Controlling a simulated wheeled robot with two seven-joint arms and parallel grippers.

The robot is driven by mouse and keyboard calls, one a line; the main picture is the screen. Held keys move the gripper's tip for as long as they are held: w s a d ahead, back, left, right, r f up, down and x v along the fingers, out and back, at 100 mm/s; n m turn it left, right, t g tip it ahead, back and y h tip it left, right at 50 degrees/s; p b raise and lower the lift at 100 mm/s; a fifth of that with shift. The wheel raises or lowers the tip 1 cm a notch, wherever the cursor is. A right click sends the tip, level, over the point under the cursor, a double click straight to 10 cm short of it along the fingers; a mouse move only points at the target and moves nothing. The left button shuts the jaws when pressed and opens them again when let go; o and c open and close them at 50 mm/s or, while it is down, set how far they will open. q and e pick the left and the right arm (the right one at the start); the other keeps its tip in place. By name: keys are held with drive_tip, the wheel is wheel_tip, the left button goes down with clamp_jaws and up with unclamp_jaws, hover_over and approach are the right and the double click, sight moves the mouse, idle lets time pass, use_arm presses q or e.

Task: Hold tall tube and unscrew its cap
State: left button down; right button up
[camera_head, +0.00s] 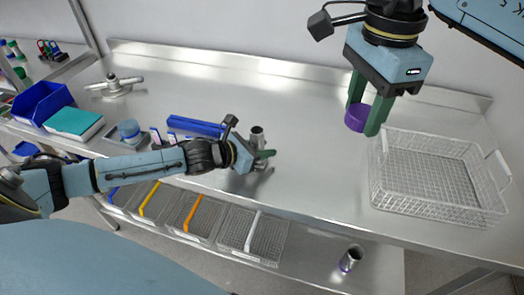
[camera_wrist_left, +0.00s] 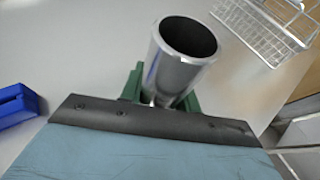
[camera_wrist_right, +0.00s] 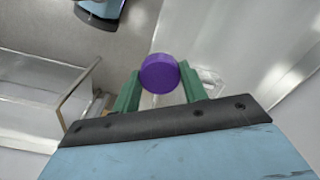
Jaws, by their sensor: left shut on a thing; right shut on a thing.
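The tall tube (camera_head: 257,137) is a shiny metal cylinder with an open, dark top and no cap on it. It stands roughly upright over the table. My left gripper (camera_head: 262,156) is shut around its body; the open mouth of the tube (camera_wrist_left: 188,38) shows clearly in the left wrist view. The purple cap (camera_head: 357,117) is a short round disc. My right gripper (camera_head: 368,118) is shut on it and holds it in the air, to the right of the tube and apart from it. The cap (camera_wrist_right: 159,73) also shows between the green fingers in the right wrist view.
A wire basket (camera_head: 378,190) stands on the table at the right, close to my right gripper. A blue rack (camera_head: 195,126) lies left of the tube. Another metal tube (camera_head: 351,259) stands on the lower shelf. The table's back middle (camera_head: 230,80) is clear.

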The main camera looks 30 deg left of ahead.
use_arm(q)
drive_tip(key=shift+f, duration=0.35)
use_arm(e)
drive_tip(key=shift+f, duration=0.1)
use_arm(q)
drive_tip(key=c, duration=1)
unclamp_jaws()
drive_tip(key=shift+f, duration=0.1)
drive_tip(key=shift+r, duration=0.2)
drive_tip(key=p+v, duration=0.1)
drive_tip(key=v, duration=1)
drive_tip(key=shift+s+a, duration=0.1)
drive_tip(key=shift+s, duration=0.25)
use_arm(e)
drive_tip(key=shift+r, duration=0.75)
use_arm(q)
drive_tip(key=shift+s+a, duration=0.1)
drive_tip(key=shift+s, duration=0.1)
